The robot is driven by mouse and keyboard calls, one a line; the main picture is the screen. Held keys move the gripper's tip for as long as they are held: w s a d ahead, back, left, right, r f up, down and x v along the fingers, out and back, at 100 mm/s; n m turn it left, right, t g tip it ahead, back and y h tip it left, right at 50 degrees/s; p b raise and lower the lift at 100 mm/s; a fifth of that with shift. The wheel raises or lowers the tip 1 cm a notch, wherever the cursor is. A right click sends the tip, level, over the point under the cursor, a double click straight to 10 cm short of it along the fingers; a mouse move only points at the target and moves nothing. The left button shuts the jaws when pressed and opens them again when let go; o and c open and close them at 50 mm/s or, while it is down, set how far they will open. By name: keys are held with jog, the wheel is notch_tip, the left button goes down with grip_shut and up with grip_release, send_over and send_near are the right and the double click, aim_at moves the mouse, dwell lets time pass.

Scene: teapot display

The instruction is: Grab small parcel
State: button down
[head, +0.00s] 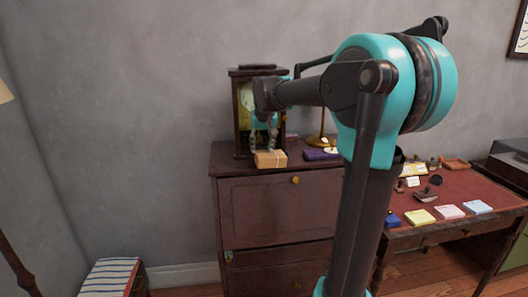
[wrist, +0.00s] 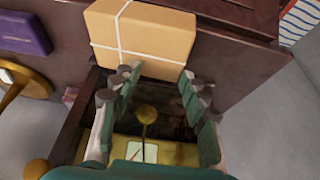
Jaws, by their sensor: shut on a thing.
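The small parcel (head: 270,159) is a tan box tied with white string. In the head view it is at the front edge of the dark cabinet's top (head: 222,160); I cannot tell whether it touches the surface. My gripper (head: 262,147) points down at it from above, in front of the clock. In the wrist view the parcel (wrist: 165,35) fills the top middle, and my gripper (wrist: 158,73) has its two fingertips against its near side, shut on it. The fingertips' exact contact is partly hidden.
A dark wooden clock (head: 243,100) stands just behind my gripper. A purple box (head: 318,154) and a brass lamp stand (head: 322,125) are to the right on the cabinet. A red-topped desk (head: 455,190) with small items is further right. The wall at left is clear.

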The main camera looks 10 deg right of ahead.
aim_at(265, 154)
jog(key=v, duration=0.3)
jog(key=shift+d+r, duration=0.2)
jog(key=shift+d, duration=0.15)
jog(key=s, duration=1.8)
jog(key=shift+s+a, duration=0.2)
jog(key=shift+c, duration=2.3)
grip_release()
